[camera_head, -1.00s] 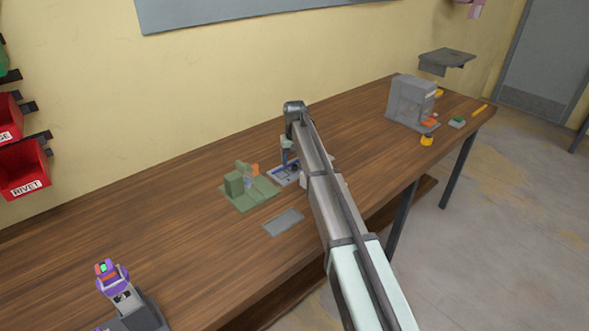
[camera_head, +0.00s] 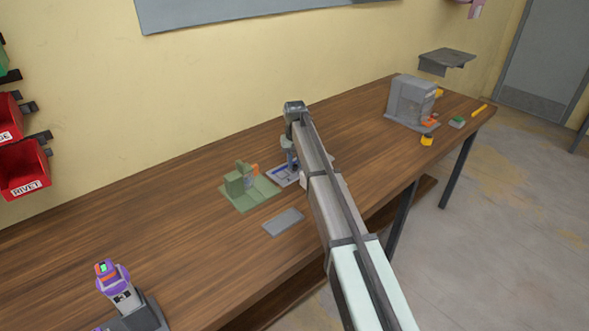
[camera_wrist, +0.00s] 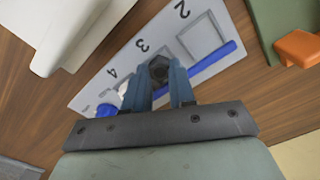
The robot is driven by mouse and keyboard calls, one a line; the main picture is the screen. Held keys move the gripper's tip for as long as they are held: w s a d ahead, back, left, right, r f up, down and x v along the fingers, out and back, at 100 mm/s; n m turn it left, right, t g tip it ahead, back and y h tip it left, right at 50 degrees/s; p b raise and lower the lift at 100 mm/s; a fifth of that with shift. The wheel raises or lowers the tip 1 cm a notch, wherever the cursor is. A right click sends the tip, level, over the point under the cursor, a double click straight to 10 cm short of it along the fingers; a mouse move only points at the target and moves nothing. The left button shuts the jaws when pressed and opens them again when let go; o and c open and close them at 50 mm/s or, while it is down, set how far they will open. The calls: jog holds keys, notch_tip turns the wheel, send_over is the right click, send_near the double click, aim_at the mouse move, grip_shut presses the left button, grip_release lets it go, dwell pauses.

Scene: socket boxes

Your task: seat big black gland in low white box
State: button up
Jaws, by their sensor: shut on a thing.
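The big black gland (camera_wrist: 158,70) is a dark hexagonal piece in the wrist view. My gripper (camera_wrist: 160,78) has its two blue-grey fingers on either side of the gland and is shut on it. They are over the grey numbered plate (camera_wrist: 90,92), near the mark 3; I cannot tell whether the gland still touches the plate. A white box-like body (camera_wrist: 65,30), cut off by the upper left edge, may be the low white box. In the head view, my gripper (camera_head: 292,168) is over the plate, and my arm hides much of the area.
A blue rod (camera_wrist: 212,62) lies along the plate. A green fixture (camera_head: 250,195) with an orange part stands to the left, with a flat grey plate (camera_head: 284,222) in front of it. A grey machine (camera_head: 408,100) stands at the far right. The left tabletop is mostly clear.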

jog(key=shift+r, duration=0.1)
dwell(0.3)
jog(key=shift+r, duration=2.4)
jog(key=d, duration=0.2)
jog(key=d+r, duration=0.1)
jog(key=shift+w+d, duration=0.25)
jog(key=shift+w, duration=0.05)
jog(key=shift+m, duration=0.5)
jog(key=s+d, duration=0.1)
jog(key=d+r, duration=0.1)
jog(key=d, duration=0.1)
jog(key=s+d, duration=0.1)
jog(key=shift+s+d+r, duration=0.35)
jog(key=shift+d, duration=0.05)
jog(key=s+d+n, duration=0.1)
jog(key=s+d, duration=0.4)
jog(key=s, duration=0.4)
jog(key=shift+s+a+f, duration=0.1)
jog(key=shift+a+f, duration=0.05)
jog(key=shift+f, duration=1.85)
jog(key=shift+s+a+f, duration=0.1)
jog(key=shift+a+f, duration=0.05)
jog(key=shift+f, duration=1.8)
jog(key=shift+f, duration=0.1)
